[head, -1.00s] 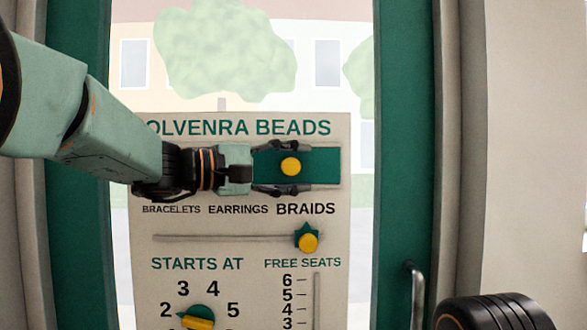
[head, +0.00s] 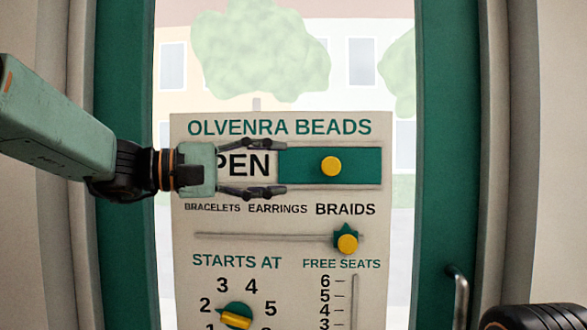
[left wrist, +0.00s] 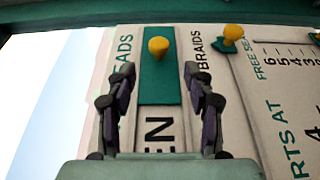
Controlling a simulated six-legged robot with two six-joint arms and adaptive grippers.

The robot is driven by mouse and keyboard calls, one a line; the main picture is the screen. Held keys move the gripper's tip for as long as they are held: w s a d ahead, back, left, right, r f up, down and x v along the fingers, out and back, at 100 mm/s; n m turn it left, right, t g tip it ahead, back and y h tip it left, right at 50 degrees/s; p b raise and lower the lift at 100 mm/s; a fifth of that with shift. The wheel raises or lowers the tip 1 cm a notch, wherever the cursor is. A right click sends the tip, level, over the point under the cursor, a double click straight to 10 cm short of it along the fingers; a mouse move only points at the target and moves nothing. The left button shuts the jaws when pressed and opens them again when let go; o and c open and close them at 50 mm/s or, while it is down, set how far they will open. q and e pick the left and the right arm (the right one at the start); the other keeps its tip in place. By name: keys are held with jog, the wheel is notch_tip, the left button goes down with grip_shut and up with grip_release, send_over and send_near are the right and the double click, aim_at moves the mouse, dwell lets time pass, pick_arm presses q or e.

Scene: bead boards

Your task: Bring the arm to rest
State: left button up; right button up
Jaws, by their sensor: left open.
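My left gripper (head: 283,167) is open and empty in front of the sign board (head: 185,290) marked OLVENRA BEADS. Its fingers lie left of the yellow knob (head: 331,166) on the green slide panel (head: 363,166), with a gap to the knob. The panel sits at the right of its slot, and the letters PEN (head: 246,165) show to its left. The gripper body hides what is left of them. In the left wrist view the open fingers (left wrist: 160,72) frame the green panel, with the knob (left wrist: 158,47) beyond their tips. The right gripper is not identifiable.
A green pointer with a yellow knob (head: 347,243) is under BRAIDS. A dial (head: 236,316) stands under STARTS AT, and a FREE SEATS scale is at right. A door handle (head: 460,298) is right of the board. A black rounded part shows at the lower right corner.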

pick_arm(q)
jog(key=shift+s+a, duration=0.25)
jog(key=shift+w, duration=0.1)
